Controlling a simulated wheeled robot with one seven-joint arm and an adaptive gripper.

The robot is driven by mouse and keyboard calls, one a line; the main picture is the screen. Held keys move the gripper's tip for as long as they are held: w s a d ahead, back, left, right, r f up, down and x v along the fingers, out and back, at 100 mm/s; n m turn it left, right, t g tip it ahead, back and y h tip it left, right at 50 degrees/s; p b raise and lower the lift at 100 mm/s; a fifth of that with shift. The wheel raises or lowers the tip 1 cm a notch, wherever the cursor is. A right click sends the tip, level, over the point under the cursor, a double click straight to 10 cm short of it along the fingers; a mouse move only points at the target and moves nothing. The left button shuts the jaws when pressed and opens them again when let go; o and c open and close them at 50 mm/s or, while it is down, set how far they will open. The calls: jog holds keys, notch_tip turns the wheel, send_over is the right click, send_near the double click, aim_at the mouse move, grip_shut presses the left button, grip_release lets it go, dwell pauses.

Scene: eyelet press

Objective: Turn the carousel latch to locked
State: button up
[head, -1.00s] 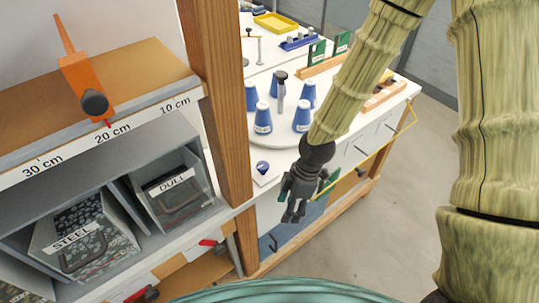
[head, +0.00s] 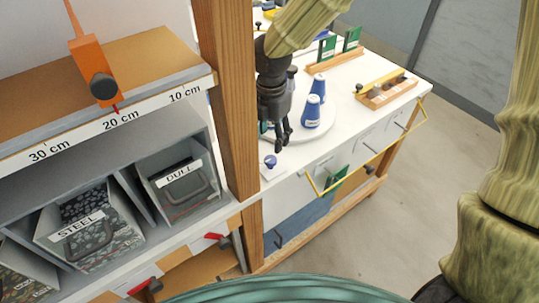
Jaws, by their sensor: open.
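The gripper and arm hide the left part of the carousel.
A wooden post (head: 232,110) stands close left of my gripper. A shelf with bins (head: 180,182) fills the left. A wooden block (head: 388,92) and green cards (head: 327,48) sit on the bench. A yellow rail (head: 375,155) runs along its front.

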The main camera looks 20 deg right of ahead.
aim_at(271, 159)
notch_tip(271, 159, down, 8)
jog(key=shift+f, duration=0.1)
dwell(0.4)
jog(key=c, duration=1)
